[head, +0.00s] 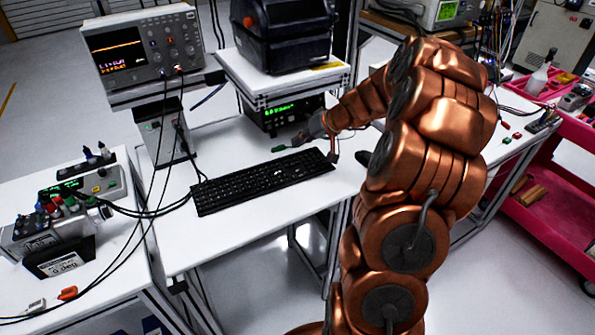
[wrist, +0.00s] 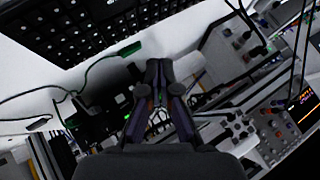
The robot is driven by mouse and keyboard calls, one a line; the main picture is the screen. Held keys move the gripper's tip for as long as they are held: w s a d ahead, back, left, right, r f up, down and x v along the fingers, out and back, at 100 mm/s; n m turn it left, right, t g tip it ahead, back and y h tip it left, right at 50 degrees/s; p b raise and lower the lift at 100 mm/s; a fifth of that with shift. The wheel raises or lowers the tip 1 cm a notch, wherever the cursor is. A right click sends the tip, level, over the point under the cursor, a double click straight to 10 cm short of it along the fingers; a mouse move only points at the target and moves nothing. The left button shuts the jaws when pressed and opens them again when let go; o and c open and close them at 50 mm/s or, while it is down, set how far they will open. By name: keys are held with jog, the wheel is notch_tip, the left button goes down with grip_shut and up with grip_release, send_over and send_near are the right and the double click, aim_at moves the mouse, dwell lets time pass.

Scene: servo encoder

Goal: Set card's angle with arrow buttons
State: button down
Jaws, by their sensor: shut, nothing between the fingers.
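A dark card (head: 62,260) with a white label reading about "0.0deg" stands at the left, on the front of a grey servo fixture (head: 40,228). The black keyboard (head: 262,182), which has the arrow keys, lies on the middle table; single keys are too small to read. Part of it shows in the wrist view (wrist: 85,30). My gripper (head: 303,138) is above the table just beyond the keyboard's right far end, not visibly touching it. In the wrist view its fingers (wrist: 158,68) are together and empty. I cannot pick out the card in the wrist view.
An oscilloscope (head: 148,52) stands at the back left. A green-lit instrument (head: 285,114) sits under a shelf bearing a black machine (head: 283,32). A small green item (head: 279,148) lies near my gripper. Dark cables (head: 150,212) cross the left. Bare tabletop lies in front of the keyboard.

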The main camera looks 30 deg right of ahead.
jog(key=b, duration=0.2)
send_over(299, 171)
notch_tip(299, 171, down, 7)
jog(key=shift+d+r, duration=0.1)
jog(key=shift+r, duration=0.1)
jog(key=shift+f+b, duration=0.65)
jog(key=shift+f+b, duration=0.8)
jog(key=shift+b, duration=0.5)
dwell(1.6)
jog(key=shift+r, duration=0.1)
dwell(0.3)
jog(key=shift+r, duration=0.7)
jog(key=shift+r+p, duration=0.55)
jog(key=shift+r, duration=1.95)
